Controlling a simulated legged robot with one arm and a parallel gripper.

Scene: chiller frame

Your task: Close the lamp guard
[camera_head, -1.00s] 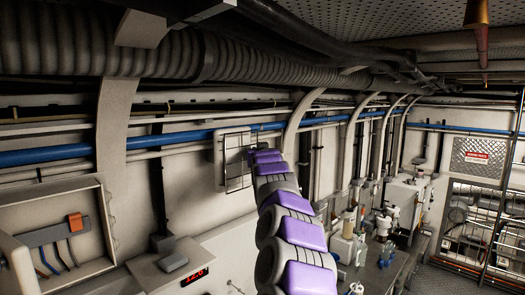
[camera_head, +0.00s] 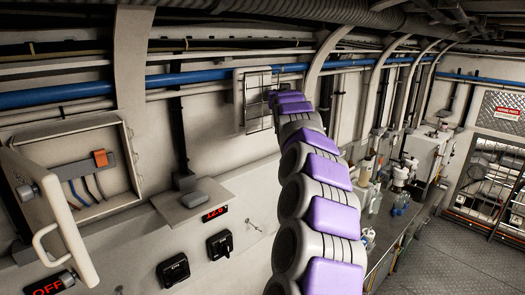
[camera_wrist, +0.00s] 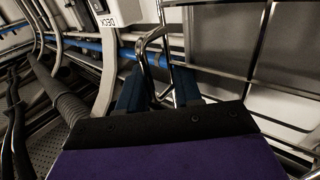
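The lamp guard (camera_head: 257,103) is a dark wire grid on the wall by a pale lamp housing (camera_head: 239,90). In the wrist view, the guard's metal bars (camera_wrist: 268,40) cross the right side in front of a grey panel. My gripper (camera_wrist: 158,88) has two dark blue fingers spread apart, with a bent wire loop (camera_wrist: 150,50) of the guard between or just beyond them. I cannot tell whether they touch it. In the head view, my purple and grey arm reaches to the guard's right edge and hides the gripper. How far the guard stands off the housing is unclear.
An open wall cabinet (camera_head: 88,165) with its door swung out stands at the left. A small ledge (camera_head: 190,200), black switches (camera_head: 220,245) and a red display (camera_head: 215,212) sit below the guard. A blue pipe (camera_head: 210,80) runs along the wall. A cluttered bench is at right.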

